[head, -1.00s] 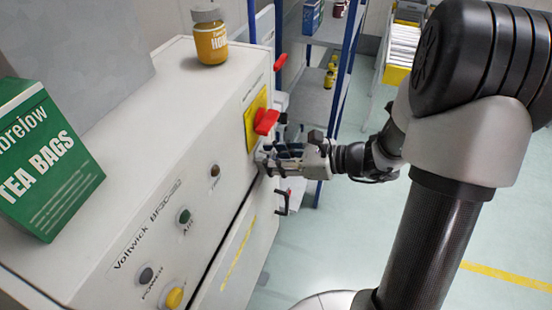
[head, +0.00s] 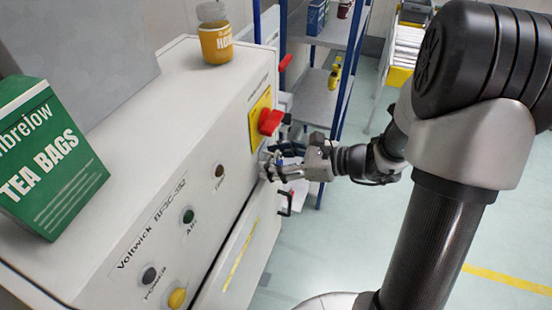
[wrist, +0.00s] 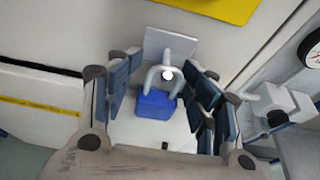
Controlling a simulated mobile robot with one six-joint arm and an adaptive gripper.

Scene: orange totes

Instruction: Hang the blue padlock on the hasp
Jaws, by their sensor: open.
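The blue padlock (wrist: 155,104) is in the middle of the wrist view, its grey shackle up at the staple of the hasp, a grey metal plate (wrist: 172,44) on the white cabinet front. It appears to hang there, though whether the shackle passes fully through the staple is hard to tell. My gripper (wrist: 163,76) is open, with one finger on each side of the shackle and gaps between. In the head view my gripper (head: 273,165) is at the cabinet's far end below the red switch, and it hides padlock and hasp.
The white cabinet (head: 150,140) carries a green tea box (head: 45,160) and a yellow-labelled jar (head: 215,42). A red switch handle (head: 271,121) on a yellow plate is just above my gripper. A gauge (wrist: 313,52) is at right in the wrist view. Blue-posted shelving stands behind.

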